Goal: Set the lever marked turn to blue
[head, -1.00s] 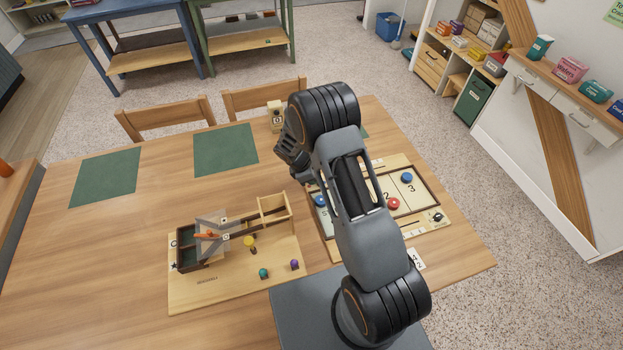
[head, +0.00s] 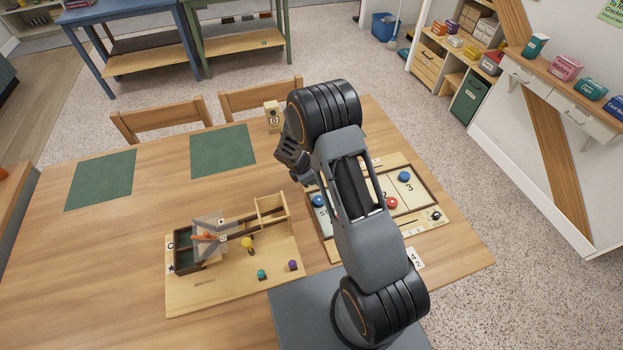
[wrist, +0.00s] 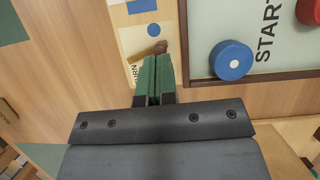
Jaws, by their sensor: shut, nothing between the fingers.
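The panel lettered TURN (wrist: 126,43) shows in the wrist view, with its lettering cut off in part by my gripper. A brown rounded knob (wrist: 160,47), which seems to be the lever's end, sits just beyond my fingertips. A blue dot (wrist: 153,30) lies beside it and a blue patch (wrist: 142,6) is at the top edge. My gripper (wrist: 157,60) has its green fingers shut together, empty, close to the knob; I cannot tell whether they touch. In the head view my arm hides the fingertips and the lever.
A game board (head: 418,196) with blue and red discs lies right of my arm. Its blue disc (wrist: 231,60) is right of my fingers. A wooden board (head: 225,285) with trays and coloured knobs lies left. A small numbered wooden block (head: 273,118) stands behind. Green mats lie far left.

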